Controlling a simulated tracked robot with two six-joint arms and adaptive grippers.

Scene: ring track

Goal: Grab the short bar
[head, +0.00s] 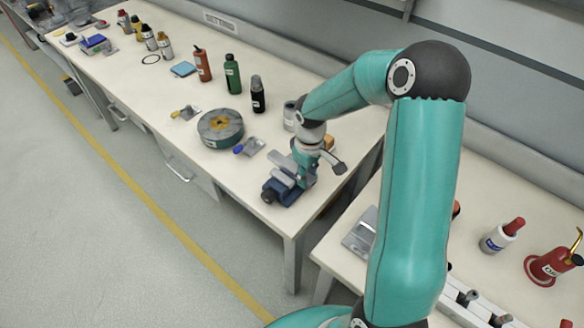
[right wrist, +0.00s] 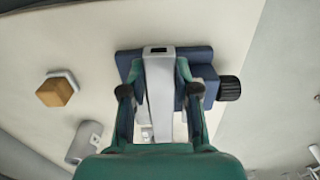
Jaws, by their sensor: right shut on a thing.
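The short bar (right wrist: 159,90) is a light grey metal bar with a dark slot near its far end. In the right wrist view it lies between the two fingers of my right gripper (right wrist: 160,92), which is shut on it. The bar is over a blue vise (right wrist: 130,63) with a black knob (right wrist: 229,88). In the head view my right gripper (head: 303,168) is at the blue vise (head: 290,194) near the bench's front corner. I cannot tell whether the bar touches the vise. My left gripper is in neither view.
A large round grey-green reel (head: 220,128) stands left of the vise, with a small blue-handled tool (head: 248,147) between. Green (head: 233,75) and black (head: 257,95) bottles stand behind. A brown hexagonal block (right wrist: 56,92) is nearby. A second bench is at the right.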

